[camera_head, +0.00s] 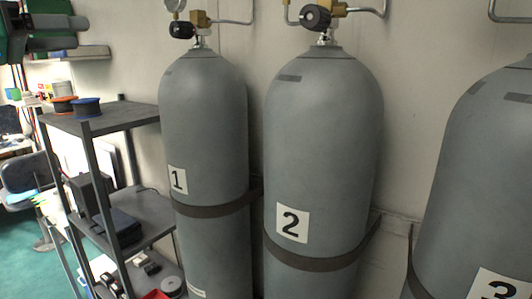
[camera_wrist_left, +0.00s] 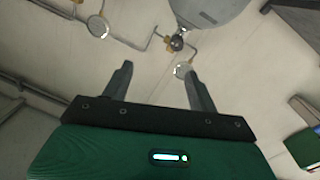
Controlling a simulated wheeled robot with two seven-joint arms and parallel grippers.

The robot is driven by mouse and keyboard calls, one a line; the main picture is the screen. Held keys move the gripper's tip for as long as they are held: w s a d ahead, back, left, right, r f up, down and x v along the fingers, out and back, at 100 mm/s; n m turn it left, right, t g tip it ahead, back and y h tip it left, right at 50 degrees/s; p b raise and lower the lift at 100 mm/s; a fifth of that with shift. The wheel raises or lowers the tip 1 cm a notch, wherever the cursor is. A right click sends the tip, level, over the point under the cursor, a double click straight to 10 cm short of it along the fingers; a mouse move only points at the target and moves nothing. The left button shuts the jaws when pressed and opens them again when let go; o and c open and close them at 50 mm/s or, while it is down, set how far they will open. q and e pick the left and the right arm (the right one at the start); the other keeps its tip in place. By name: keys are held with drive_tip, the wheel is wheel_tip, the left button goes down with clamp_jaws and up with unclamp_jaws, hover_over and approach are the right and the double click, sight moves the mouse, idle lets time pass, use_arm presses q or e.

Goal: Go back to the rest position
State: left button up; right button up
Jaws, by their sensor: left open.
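My left gripper (camera_head: 76,33) is at the upper left of the head view, cut by the frame edge, left of the cylinders and apart from them. In the left wrist view my left gripper (camera_wrist_left: 158,66) shows two dark fingers spread wide with nothing between them. Grey cylinder 1 (camera_head: 205,120) and grey cylinder 2 (camera_head: 325,130) stand upright against the wall. Each has a black valve knob on top, knob one (camera_head: 182,30) and knob two (camera_head: 316,17). My right gripper is not in view.
Cylinder 3 (camera_head: 480,180) stands at the right, cut off. Dark straps hold the cylinders. A dark shelf rack (camera_head: 120,118) with cable spools stands at the left. The wrist view shows wall pipes and a round gauge (camera_wrist_left: 97,26).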

use_arm(q)
drive_tip(key=w+d+f+n+g+h, duration=0.1)
drive_tip(key=w+d+f+n+h, duration=0.2)
drive_tip(key=d+f+n+h, duration=0.95)
drive_tip(key=w+a+f+m+t+y, duration=0.1)
drive_tip(key=a+f+m+t+y, duration=0.2)
drive_tip(key=f+m+y, duration=1.05)
drive_tip(key=w+a+f+m+t+y, duration=0.1)
drive_tip(key=a+f+m+t+y, duration=0.2)
drive_tip(key=f+m+y, duration=1.05)
drive_tip(key=s+f+n+g+h, duration=0.1)
drive_tip(key=s+f+n+g, duration=0.4)
drive_tip(key=f, duration=0.7)
drive_tip(key=s+f+n+g+h, duration=0.1)
drive_tip(key=s+f+n+g, duration=0.4)
drive_tip(key=f, duration=0.6)
drive_tip(key=s+d+f+n+g+h, duration=0.1)
drive_tip(key=s+d+f+n+g, duration=0.15)
drive_tip(key=s+f, duration=0.55)
drive_tip(key=s+d+f+n+g+h, duration=0.15)
drive_tip(key=s+f+n+g, duration=0.25)
drive_tip(key=s, duration=0.8)
wheel_tip(320, 180, down, 32)
drive_tip(key=s+g, duration=0.1)
drive_tip(key=s+a+f+g, duration=0.1)
drive_tip(key=s+a+f, duration=0.2)
drive_tip(key=s+f, duration=1.5)
drive_tip(key=shift+s+f+m+y, duration=0.15)
drive_tip(key=shift+s+m+y, duration=0.15)
drive_tip(key=shift+m, duration=0.1)
